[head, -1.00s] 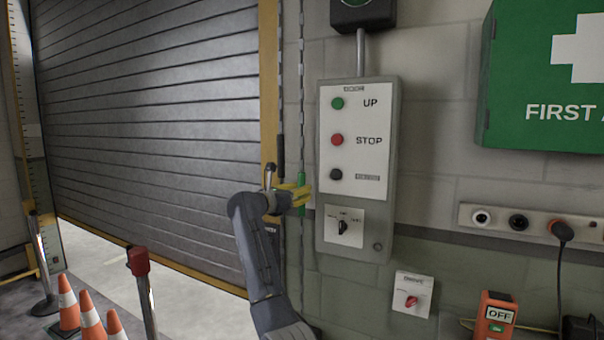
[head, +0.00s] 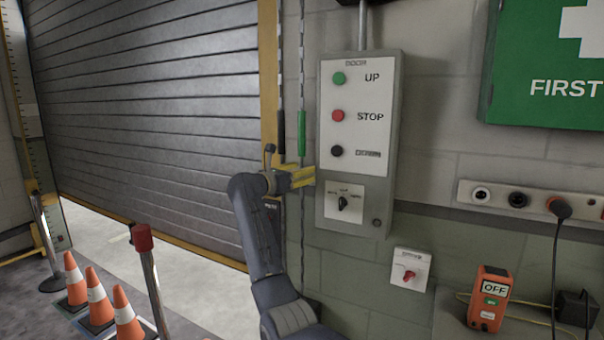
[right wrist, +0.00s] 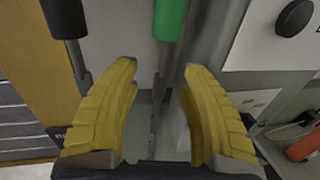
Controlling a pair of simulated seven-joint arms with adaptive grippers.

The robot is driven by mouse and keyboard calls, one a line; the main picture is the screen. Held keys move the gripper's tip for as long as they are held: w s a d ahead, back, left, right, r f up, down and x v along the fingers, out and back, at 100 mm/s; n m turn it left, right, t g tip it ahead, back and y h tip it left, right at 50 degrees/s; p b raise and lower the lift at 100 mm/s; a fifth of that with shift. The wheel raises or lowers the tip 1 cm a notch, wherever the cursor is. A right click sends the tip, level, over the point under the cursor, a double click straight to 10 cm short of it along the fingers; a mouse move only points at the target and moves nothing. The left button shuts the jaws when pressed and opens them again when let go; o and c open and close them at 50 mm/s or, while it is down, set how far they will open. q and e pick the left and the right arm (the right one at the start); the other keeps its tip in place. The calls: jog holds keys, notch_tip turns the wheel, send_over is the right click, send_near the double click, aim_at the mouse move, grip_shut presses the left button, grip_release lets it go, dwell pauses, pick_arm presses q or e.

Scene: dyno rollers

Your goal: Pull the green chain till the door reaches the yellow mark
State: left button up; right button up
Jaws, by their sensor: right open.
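The green chain handle (head: 301,133) hangs beside the control box, with its chain running above and below it; it also shows at the top of the right wrist view (right wrist: 170,18). My right gripper (head: 303,178) is open just below the green handle. In the right wrist view its yellow fingers (right wrist: 160,78) stand apart either side of the thin chain (right wrist: 155,115). The grey slatted door (head: 150,110) has its lower edge above the floor, with a bright gap below. A ruled strip (head: 22,110) stands at its left side; I cannot make out a yellow mark there. My left gripper is not in view.
A black handle (head: 281,130) hangs left of the green one, near the yellow door frame (head: 268,70). The control box (head: 360,140) is close on the right. Orange cones (head: 98,300) and a red-topped post (head: 143,240) stand at the lower left.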

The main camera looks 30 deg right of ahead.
jog(key=v, duration=1.2)
jog(key=shift+d, duration=0.1)
